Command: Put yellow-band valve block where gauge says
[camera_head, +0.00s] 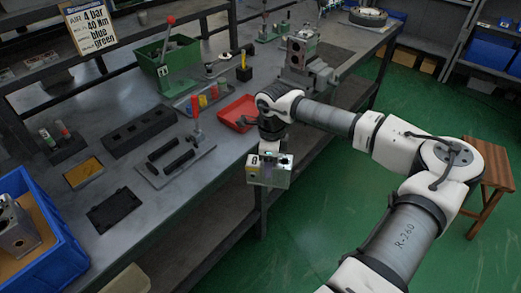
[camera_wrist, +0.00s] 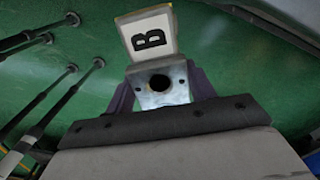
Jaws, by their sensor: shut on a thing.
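My gripper (camera_wrist: 163,92) is shut on a metal valve block (camera_head: 268,173), held in the air past the bench's front edge. Another grey block (camera_head: 16,229) sits in a blue crate (camera_head: 57,232) at the lower left. A grey block (camera_head: 302,50) stands on a vise-like fixture (camera_head: 310,75) at the back. I cannot read any gauge for certain.
A sign (camera_head: 90,22) reads AIR, 4 bar, 40 Nm, blue, green. The bench (camera_head: 150,205) carries a green bin (camera_head: 168,62), a red tray (camera_head: 239,114), a black slotted block (camera_head: 139,131) and a plate with black bars (camera_head: 176,162). A wooden stool (camera_head: 492,170) stands right.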

